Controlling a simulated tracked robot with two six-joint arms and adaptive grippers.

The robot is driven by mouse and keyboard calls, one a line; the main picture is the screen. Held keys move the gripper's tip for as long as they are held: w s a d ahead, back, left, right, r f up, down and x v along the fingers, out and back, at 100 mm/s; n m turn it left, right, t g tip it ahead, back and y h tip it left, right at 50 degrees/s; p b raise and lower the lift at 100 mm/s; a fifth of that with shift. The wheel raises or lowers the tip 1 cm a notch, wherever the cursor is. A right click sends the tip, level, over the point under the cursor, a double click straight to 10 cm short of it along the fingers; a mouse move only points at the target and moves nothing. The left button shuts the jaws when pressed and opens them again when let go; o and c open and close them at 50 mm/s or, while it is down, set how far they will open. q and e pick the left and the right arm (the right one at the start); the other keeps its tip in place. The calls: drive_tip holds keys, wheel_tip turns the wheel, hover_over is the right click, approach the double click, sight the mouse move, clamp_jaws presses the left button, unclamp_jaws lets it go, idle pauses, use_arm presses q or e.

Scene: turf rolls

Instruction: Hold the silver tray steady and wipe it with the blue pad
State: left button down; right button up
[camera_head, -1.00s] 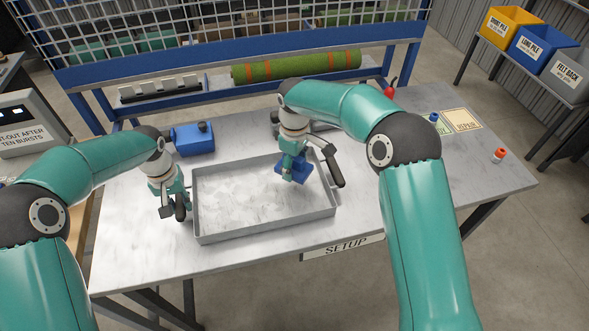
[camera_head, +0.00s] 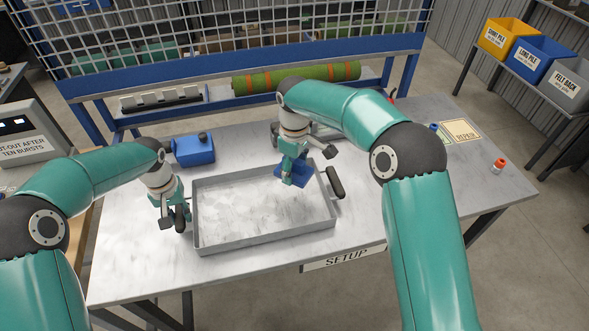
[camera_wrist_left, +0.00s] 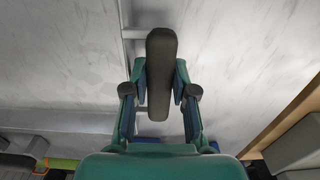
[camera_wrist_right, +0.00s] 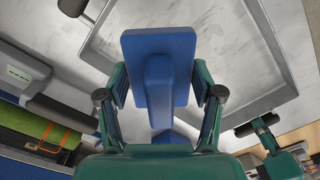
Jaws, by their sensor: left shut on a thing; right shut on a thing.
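The silver tray (camera_head: 265,242) lies on the table with pale streaky smears on its floor. My left gripper (camera_head: 177,217) is shut on the dark handle (camera_wrist_left: 160,75) at the tray's left end. The tray's other dark handle (camera_head: 335,182) is free at the right end. My right gripper (camera_head: 290,180) is shut on the grip of the blue pad (camera_wrist_right: 158,45). The pad (camera_head: 303,182) is over the tray's far right part, close to the far and right walls. Whether it touches the tray floor is hard to tell.
A green turf roll (camera_head: 297,77) lies on the blue-framed rack at the back. A red-capped bottle (camera_head: 499,165) and a "REPAIR" card (camera_head: 460,130) are at the right. The table right of the tray is largely clear.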

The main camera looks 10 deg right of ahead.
use_arm(q)
drive_tip(key=c, duration=0.9)
unclamp_jaws()
drive_tip(key=shift+o, duration=0.2)
drive_tip(key=shift+r, duration=0.1)
wheel_tip(320, 180, up, 12)
drive_tip(key=shift+f, duration=0.2)
